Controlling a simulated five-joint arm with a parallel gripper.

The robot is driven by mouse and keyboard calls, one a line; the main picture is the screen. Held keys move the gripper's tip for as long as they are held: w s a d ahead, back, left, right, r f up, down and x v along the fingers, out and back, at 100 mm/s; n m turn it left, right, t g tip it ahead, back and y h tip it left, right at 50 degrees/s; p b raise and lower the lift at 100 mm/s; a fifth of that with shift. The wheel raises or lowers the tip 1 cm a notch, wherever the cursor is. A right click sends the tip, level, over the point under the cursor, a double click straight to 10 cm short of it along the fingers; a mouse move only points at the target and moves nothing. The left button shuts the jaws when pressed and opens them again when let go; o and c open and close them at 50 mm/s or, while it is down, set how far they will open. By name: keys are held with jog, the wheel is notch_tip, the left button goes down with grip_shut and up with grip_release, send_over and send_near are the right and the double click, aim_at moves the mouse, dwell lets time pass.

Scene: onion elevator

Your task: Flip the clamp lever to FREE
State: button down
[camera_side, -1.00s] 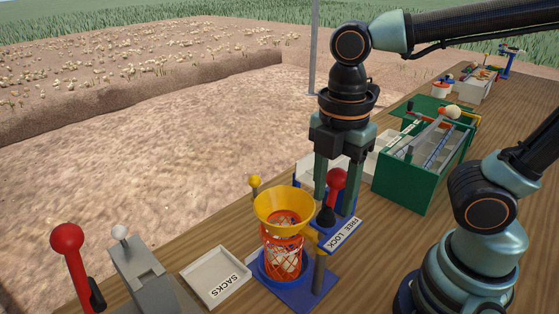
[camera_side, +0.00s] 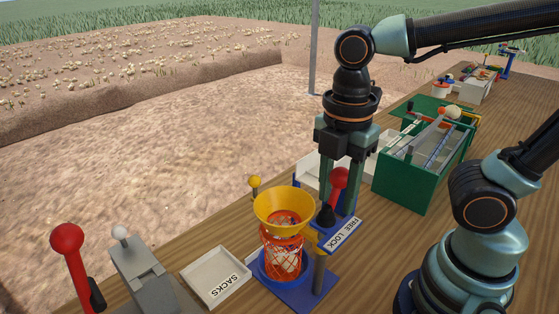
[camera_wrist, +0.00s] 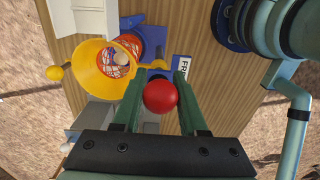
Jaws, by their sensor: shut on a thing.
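The clamp lever has a red ball knob (camera_side: 339,178) and a black base (camera_side: 326,214). It stands beside the blue-and-white FREE LOCK label (camera_side: 341,234). In the side view the knob sits up and to the right of its base, leaning towards the FREE end. My gripper (camera_side: 340,190) points down and is shut on the knob, one finger on each side. In the wrist view the red knob (camera_wrist: 160,96) lies between the green fingers of my gripper (camera_wrist: 158,90). Part of the label (camera_wrist: 182,67) shows; the rest is hidden.
A yellow funnel (camera_side: 283,207) with an orange net sack (camera_side: 283,258) stands just left of the lever. A SACKS tray (camera_side: 215,277), another red-knobbed lever (camera_side: 67,240) and a green box (camera_side: 412,178) stand nearby. Bare wooden bench (camera_side: 385,240) lies at right.

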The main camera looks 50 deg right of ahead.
aim_at(342, 168)
jog(key=shift+d+f, duration=0.2)
jog(key=shift+f, duration=0.1)
dwell(0.6)
jog(key=shift+c, duration=1.9)
grip_release()
jog(key=shift+r, duration=0.1)
jog(key=shift+r, duration=3)
